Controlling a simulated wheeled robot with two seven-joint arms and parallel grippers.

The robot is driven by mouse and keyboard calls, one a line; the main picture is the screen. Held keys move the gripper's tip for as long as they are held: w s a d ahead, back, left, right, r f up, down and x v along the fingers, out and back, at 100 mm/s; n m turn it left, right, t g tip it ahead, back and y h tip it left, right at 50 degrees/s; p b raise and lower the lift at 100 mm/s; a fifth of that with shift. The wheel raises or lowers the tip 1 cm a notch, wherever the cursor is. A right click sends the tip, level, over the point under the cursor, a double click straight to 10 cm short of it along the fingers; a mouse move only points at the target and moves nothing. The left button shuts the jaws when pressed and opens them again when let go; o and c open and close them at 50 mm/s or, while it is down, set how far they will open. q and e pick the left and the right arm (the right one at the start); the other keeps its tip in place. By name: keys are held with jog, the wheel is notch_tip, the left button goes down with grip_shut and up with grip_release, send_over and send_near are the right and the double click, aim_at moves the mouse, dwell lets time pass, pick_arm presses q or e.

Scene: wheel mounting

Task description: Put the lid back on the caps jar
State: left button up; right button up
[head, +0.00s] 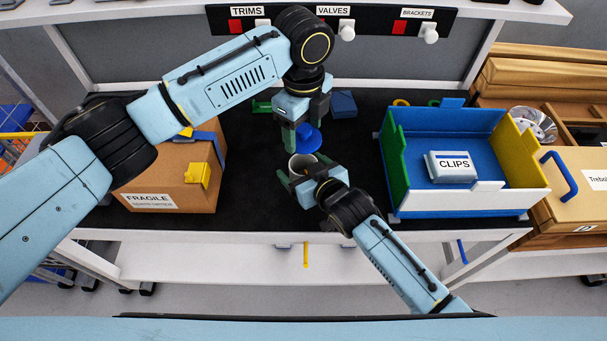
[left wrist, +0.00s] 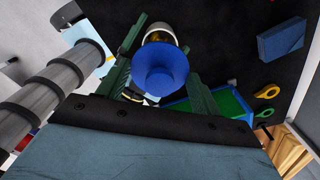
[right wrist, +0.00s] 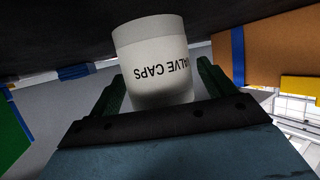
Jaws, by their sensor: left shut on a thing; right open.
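The blue lid (head: 308,139) hangs from my left gripper (head: 302,122), which is shut on it. In the left wrist view the lid (left wrist: 160,72) sits between the green fingers and partly covers the jar's mouth. The caps jar (head: 301,163), a white cup with an open top, stands on the black mat just in front of the lid. In the right wrist view its label reads "VALVE CAPS" and the jar (right wrist: 153,65) is between the fingers of my right gripper (right wrist: 160,82). The right gripper is open, with gaps beside the jar.
A cardboard box marked FRAGILE (head: 180,172) stands to the left. A blue, green and yellow bin (head: 488,202) with a CLIPS box (head: 451,167) stands to the right. A small blue block (head: 343,104) lies behind the lid. The mat between jar and bin is clear.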

jog(key=shift+c, duration=0.4)
jog(key=c, duration=1.4)
pick_arm(q)
send_near(303, 156)
jog(key=shift+s+f, duration=1.35)
jog(key=shift+s, duration=0.1)
jog(key=shift+f, duration=0.9)
jog(key=shift+f, duration=0.7)
jog(key=o, duration=1.1)
jog(key=shift+s+f, duration=0.1)
